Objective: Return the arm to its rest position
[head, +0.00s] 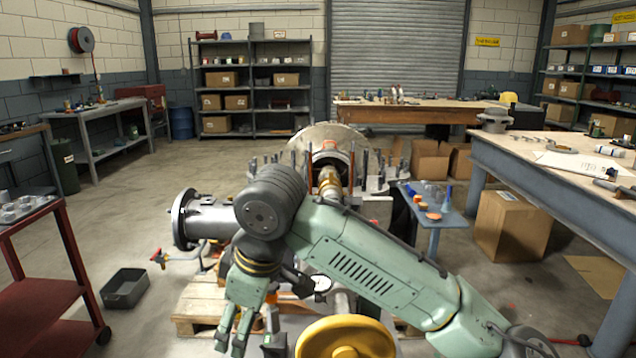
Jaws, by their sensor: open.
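My green arm reaches in from the lower right of the head view. My gripper (250,338) hangs at its end, pointing down, with its fingers apart and nothing seen between them. It is in front of the split casing (330,140), which has a round housing, a shaft and several upright studs. My arm and wrist hide the lower middle of the casing. A grey flanged pipe (208,222) sticks out to the left of my wrist. A yellow handwheel (345,338) is just right of my gripper.
A wooden pallet (197,308) lies under the machine. A red cart (45,285) stands at the left and a grey bin (125,288) is on the floor. A workbench (560,190) and a cardboard box (512,225) are at the right. The left floor is mostly clear.

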